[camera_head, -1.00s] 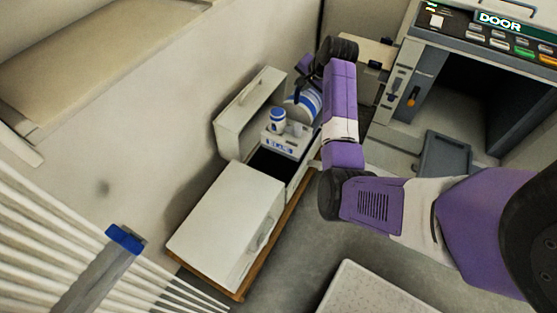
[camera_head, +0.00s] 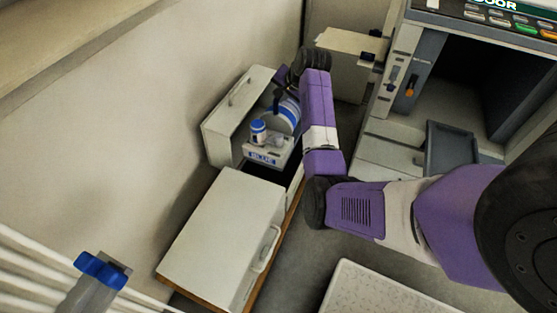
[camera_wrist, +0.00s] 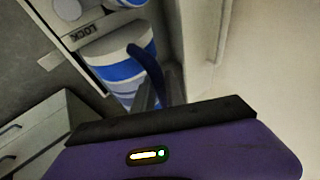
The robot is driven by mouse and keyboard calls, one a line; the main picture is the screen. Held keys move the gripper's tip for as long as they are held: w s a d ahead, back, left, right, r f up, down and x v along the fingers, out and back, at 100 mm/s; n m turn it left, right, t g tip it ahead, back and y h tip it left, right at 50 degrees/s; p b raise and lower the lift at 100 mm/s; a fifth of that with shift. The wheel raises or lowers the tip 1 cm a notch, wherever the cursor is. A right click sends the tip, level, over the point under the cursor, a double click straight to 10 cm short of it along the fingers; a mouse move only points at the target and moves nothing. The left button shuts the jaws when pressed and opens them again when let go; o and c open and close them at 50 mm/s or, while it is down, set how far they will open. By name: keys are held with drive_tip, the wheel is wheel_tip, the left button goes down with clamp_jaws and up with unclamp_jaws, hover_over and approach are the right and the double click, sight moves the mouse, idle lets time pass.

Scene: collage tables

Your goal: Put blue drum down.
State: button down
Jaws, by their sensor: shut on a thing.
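My gripper (camera_head: 278,99) is at the drum's upper left side in the head view, partly hidden by my arm. In the wrist view my gripper (camera_wrist: 150,92) is shut on the drum's near edge. I cannot tell whether the drum's underside touches a surface.
A small blue-and-white can (camera_head: 257,132) stands on the labelled block (camera_head: 268,155) close to the drum. A white cabinet top (camera_head: 222,235) is in front. A grey machine with an open bay (camera_head: 462,95) stands right.

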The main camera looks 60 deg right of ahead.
wheel_tip(320, 180, down, 20)
drive_tip(key=b, duration=0.5)
drive_tip(key=shift+w+d+r, duration=0.1)
drive_tip(key=shift+r, duration=0.1)
drive_tip(key=shift+f, duration=0.1)
drive_tip(key=c, duration=1.4)
unclamp_jaws()
drive_tip(key=shift+f, duration=0.2)
drive_tip(key=shift+o, duration=0.2)
